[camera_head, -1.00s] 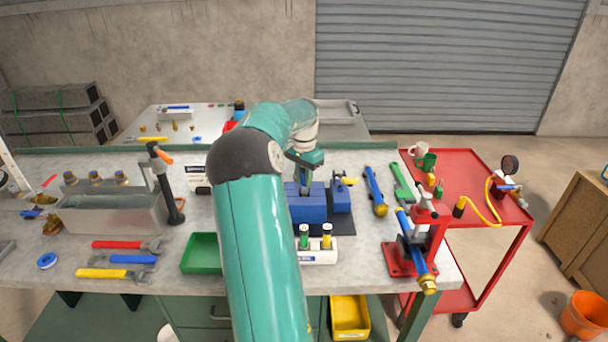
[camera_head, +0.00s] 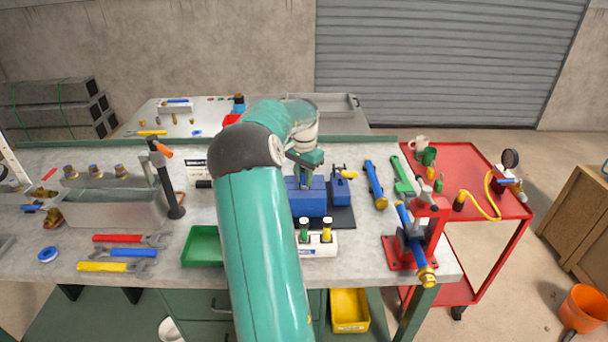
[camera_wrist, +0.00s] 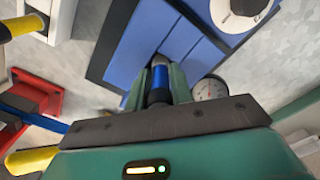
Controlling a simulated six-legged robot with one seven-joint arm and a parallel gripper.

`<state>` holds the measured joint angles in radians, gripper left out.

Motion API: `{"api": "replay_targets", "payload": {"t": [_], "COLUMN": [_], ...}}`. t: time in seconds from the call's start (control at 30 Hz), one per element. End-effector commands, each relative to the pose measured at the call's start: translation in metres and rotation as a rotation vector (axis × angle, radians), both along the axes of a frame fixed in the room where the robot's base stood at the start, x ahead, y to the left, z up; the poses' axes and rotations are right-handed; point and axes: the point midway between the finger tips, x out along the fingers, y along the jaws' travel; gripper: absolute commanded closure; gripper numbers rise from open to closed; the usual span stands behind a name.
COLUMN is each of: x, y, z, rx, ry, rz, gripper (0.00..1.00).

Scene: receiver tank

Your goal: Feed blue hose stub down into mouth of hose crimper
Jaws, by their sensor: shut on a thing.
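The hose crimper (camera_head: 308,203) is a blue block on a dark base plate on the bench, just right of my arm in the head view. It also fills the top middle of the wrist view (camera_wrist: 137,43). My gripper (camera_head: 304,182) points down at the crimper's top. In the wrist view my gripper (camera_wrist: 160,76) is shut on the blue hose stub (camera_wrist: 160,78), a short blue piece with dark ends between the green fingers. The stub's far end is over a dark gap in the crimper; I cannot tell whether it is inside the mouth.
A rack with green and yellow-capped pieces (camera_head: 318,243) stands close in front of the crimper. A red vise (camera_head: 431,235) holding a blue hose is to the right. A green tray (camera_head: 202,246) and wrenches (camera_head: 125,252) lie left.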

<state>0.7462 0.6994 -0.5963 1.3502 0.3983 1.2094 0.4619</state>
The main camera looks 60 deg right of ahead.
Motion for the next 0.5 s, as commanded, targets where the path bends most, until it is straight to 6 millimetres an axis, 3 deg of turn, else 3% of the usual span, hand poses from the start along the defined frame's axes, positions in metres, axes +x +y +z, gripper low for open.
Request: {"api": "replay_targets", "payload": {"t": [0.4,0.43,0.5], "x": [-0.0002,-0.0002,-0.0001], "y": [-0.0001,-0.0001,-0.0002], "z": [-0.0065,-0.0065,-0.0065], "rx": [0.0,0.0,0.0], "ry": [0.0,0.0,0.0], "rz": [0.0,0.0,0.0], "gripper": [1.0,0.72,0.58]}}
